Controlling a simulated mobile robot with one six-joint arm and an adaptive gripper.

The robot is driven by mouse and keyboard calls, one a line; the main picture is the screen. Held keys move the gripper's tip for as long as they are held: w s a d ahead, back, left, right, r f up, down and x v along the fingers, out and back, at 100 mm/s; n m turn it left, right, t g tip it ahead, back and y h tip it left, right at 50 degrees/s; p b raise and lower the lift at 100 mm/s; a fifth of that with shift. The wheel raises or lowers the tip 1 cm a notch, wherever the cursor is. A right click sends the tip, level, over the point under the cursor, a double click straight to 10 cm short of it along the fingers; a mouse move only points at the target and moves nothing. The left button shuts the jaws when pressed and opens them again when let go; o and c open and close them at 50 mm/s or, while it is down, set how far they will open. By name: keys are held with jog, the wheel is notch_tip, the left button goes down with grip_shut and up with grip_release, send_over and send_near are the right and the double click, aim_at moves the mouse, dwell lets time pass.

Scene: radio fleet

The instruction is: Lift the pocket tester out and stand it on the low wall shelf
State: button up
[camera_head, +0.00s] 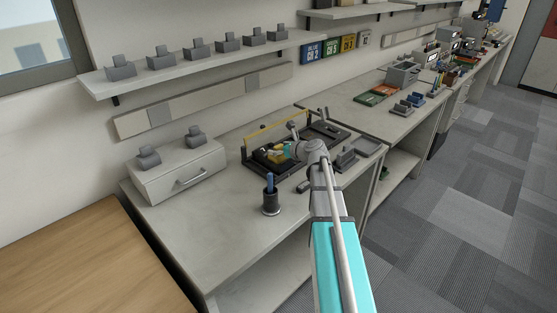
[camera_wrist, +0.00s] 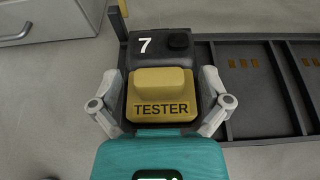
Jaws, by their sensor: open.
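The yellow pocket tester (camera_wrist: 160,88), marked TESTER, sits in a black holder (camera_wrist: 144,62) marked 7 in the wrist view. My gripper (camera_wrist: 160,78) is open, with one finger on each side of the tester; I cannot tell whether either finger touches it. In the head view the tester (camera_head: 274,156) shows as a small yellow patch in the black rack (camera_head: 262,169) on the bench, partly hidden by my gripper (camera_head: 286,151). A pale wall shelf (camera_head: 190,75) runs along the wall at upper left and carries several grey stands.
A pale drawer box (camera_head: 178,172) with two grey stands on top is left of the rack. A black cup (camera_head: 271,205) with a blue item stands in front. A yellow bar (camera_head: 262,128) rises behind the rack. The bench front left is clear.

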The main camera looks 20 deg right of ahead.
dwell(0.4)
grip_shut()
dwell(0.4)
